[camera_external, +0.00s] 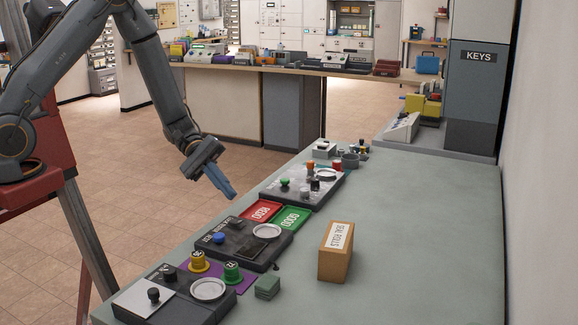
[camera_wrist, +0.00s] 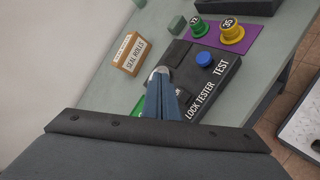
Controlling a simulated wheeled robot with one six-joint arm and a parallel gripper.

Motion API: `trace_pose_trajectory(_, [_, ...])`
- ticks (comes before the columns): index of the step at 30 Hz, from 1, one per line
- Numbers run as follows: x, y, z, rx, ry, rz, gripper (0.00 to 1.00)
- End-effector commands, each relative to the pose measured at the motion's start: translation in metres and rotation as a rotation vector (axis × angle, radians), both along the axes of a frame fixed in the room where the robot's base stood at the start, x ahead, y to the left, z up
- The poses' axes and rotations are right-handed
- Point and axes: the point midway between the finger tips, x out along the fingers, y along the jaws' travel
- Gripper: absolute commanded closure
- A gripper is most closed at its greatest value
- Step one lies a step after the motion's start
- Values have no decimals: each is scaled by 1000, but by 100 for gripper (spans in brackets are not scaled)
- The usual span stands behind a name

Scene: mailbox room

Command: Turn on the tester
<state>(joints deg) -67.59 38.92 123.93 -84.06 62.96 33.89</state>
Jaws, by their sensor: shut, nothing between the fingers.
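The lock tester (camera_external: 236,251) is a flat black unit on the grey-green bench, with a blue button (camera_external: 218,238) and a round silver dish (camera_external: 267,231) on top. In the wrist view the tester (camera_wrist: 218,84) carries the words LOCK TESTER and TEST, and its blue button (camera_wrist: 204,60) stands near the TEST label. My gripper (camera_external: 231,195) is shut and empty, in the air above the bench's left edge, beyond the tester in the external view. In the wrist view its blue fingers (camera_wrist: 161,78) overlap the tester and partly hide the dish, left of and below the button.
Red (camera_external: 260,211) and green (camera_external: 291,217) trays lie behind the tester. A SEAL ROLLS box (camera_external: 335,255) stands to its right. Yellow (camera_external: 199,262) and green (camera_external: 232,272) knobbed pieces sit in front, on a purple mat. Another control panel (camera_external: 302,187) lies farther back.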

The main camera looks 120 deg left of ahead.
Motion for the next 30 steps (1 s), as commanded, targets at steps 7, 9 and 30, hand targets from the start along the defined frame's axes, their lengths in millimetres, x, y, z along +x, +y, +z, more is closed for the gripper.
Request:
trace_pose_trajectory(7, [11, 0, -35, 1, 0, 0, 100])
trace_pose_trajectory(9, [13, 0, -41, 1, 0, 0, 100])
trace_pose_trajectory(30, [15, 0, -46, 1, 0, 0, 100])
